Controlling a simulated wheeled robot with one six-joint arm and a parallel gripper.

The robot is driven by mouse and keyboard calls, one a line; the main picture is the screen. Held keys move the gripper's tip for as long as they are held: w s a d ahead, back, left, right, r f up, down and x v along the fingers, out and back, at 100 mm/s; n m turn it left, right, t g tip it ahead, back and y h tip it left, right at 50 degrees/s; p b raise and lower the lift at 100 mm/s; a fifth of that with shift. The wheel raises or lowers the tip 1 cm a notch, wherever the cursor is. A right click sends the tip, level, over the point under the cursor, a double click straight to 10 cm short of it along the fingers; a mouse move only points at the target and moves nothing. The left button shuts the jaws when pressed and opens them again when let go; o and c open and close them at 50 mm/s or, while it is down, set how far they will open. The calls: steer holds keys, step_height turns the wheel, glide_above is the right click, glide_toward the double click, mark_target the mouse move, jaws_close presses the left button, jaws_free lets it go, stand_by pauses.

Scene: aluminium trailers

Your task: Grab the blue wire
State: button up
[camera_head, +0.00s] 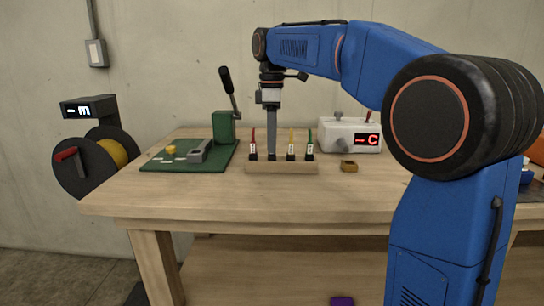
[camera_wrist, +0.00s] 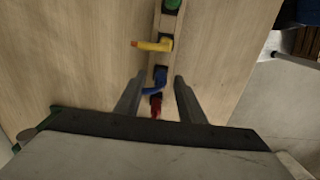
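A wooden rack (camera_head: 282,168) on the workbench holds several short upright wires with labels. The red wire (camera_head: 253,140), yellow wire (camera_head: 291,142) and green wire (camera_head: 310,140) show in the head view; my gripper (camera_head: 272,150) hides the blue place between red and yellow. In the wrist view, the blue wire (camera_wrist: 159,76) lies between the two fingers of my gripper (camera_wrist: 157,80), with a visible gap on both sides. My gripper is open, pointing down over the rack. The red wire (camera_wrist: 155,107) sits just behind the blue one, also between the fingers; the yellow wire (camera_wrist: 155,45) is ahead of the fingertips.
A green board (camera_head: 190,155) with a lever press (camera_head: 226,124) stands left on the bench. A white box with a red display (camera_head: 352,134) stands at the back right. A small wooden block (camera_head: 349,166) lies right of the rack. The front of the bench top is clear.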

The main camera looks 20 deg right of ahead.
steer(key=shift+f, duration=1)
jaws_close()
